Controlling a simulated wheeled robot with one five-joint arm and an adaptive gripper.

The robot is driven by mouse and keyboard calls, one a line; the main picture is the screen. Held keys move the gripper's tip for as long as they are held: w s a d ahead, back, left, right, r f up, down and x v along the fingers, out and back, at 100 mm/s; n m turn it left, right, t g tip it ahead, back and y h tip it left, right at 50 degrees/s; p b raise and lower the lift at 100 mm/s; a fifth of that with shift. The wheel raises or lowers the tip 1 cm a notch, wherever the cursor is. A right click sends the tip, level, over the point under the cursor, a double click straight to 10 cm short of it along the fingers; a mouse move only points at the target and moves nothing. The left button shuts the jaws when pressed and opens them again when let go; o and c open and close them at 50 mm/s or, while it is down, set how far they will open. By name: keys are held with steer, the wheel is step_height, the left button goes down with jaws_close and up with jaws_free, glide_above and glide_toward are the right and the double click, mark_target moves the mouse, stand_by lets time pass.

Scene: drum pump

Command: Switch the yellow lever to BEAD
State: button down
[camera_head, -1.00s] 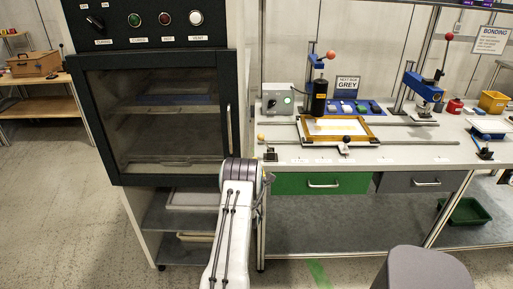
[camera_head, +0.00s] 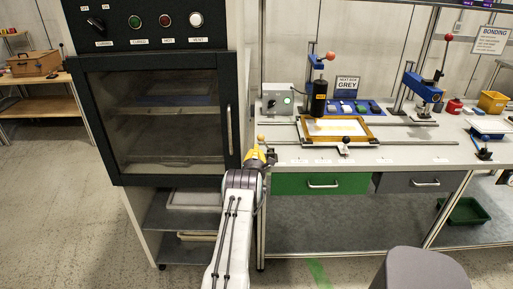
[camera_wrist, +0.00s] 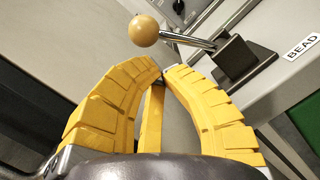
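The lever has a pale yellow ball knob (camera_wrist: 144,30), a metal rod and a black base (camera_wrist: 243,62) on the bench edge. In the wrist view the rod leans left, away from the BEAD label (camera_wrist: 301,46), which lies right of the base. In the head view the knob (camera_head: 261,138) is at the bench's front left corner, just above my gripper (camera_head: 259,156). In the wrist view my gripper's yellow fingers (camera_wrist: 162,70) come together at the tips with nothing held. The tips are just below the knob and rod, seemingly apart from them.
A dark oven cabinet (camera_head: 160,115) stands close on the left. A grey control box (camera_head: 278,99) and a wooden-framed screen (camera_head: 362,140) are on the bench. A green drawer (camera_head: 290,184) is below the bench top. A grey stool seat (camera_head: 425,270) is at the lower right.

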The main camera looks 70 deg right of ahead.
steer(key=shift+x, duration=0.95)
steer(key=shift+s+d+f+b, duration=0.1)
steer(key=shift+f+b, duration=0.1)
steer(key=shift+b, duration=1.4)
steer(key=shift+r, duration=0.25)
steer(key=shift+m+b, duration=0.3)
steer(key=shift+b, duration=0.2)
